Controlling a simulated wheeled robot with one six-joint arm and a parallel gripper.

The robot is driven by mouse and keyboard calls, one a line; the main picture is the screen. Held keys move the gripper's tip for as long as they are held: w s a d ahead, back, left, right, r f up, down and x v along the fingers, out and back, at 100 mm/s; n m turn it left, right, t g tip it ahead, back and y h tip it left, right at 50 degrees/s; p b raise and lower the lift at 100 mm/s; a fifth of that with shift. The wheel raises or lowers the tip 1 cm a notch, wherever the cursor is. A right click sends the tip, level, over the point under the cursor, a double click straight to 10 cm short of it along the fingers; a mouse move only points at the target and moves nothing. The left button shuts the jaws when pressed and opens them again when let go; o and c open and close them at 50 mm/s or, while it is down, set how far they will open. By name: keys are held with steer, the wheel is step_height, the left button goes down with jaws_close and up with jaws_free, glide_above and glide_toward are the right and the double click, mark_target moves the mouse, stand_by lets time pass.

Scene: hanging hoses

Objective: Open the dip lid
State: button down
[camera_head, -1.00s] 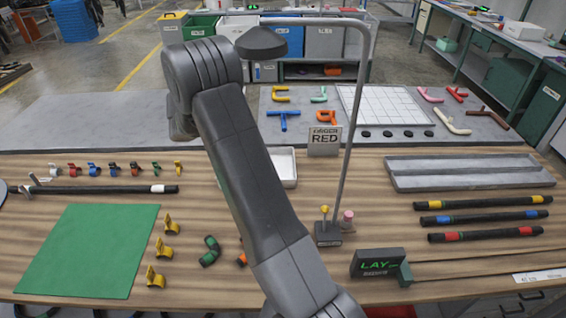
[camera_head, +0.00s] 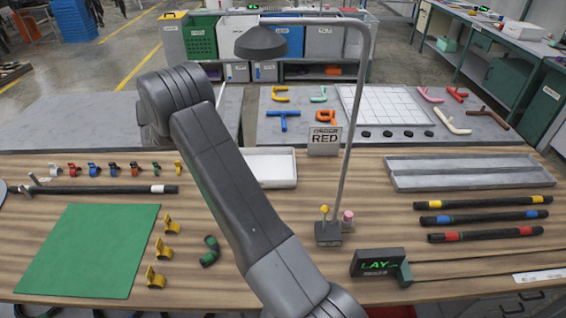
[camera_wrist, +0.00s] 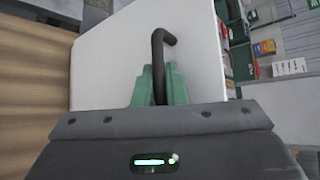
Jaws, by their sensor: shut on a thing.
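In the wrist view my gripper (camera_wrist: 160,84), with green fingers, is shut on a black bent handle (camera_wrist: 158,47). The handle's end hooks to the right above the fingers. A large pale flat panel (camera_wrist: 105,62) fills the view behind the handle; it looks like the dip lid, but how far it is open cannot be told.
The wooden bench (camera_head: 330,280) holds a green mat (camera_head: 90,250), several clips and hoses with coloured bands (camera_head: 485,218). A thin lamp post (camera_head: 352,130) rises close to the right of my arm. A white tray (camera_head: 270,168) and grey tray (camera_head: 460,172) lie farther back.

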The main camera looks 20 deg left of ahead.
steer(key=s+a+n+t+h, duration=0.1)
steer(key=s+a+h, duration=0.1)
steer(key=a, duration=0.5)
steer(key=shift+a+f+n+t, duration=0.35)
steer(key=shift+f+n+t, duration=0.05)
steer(key=shift+f, duration=0.05)
steer(key=shift+s, duration=0.1)
steer(key=c, duration=0.6)
jaws_free()
steer(key=shift+f, duration=0.1)
steer(key=v, duration=0.7)
stand_by(0.4)
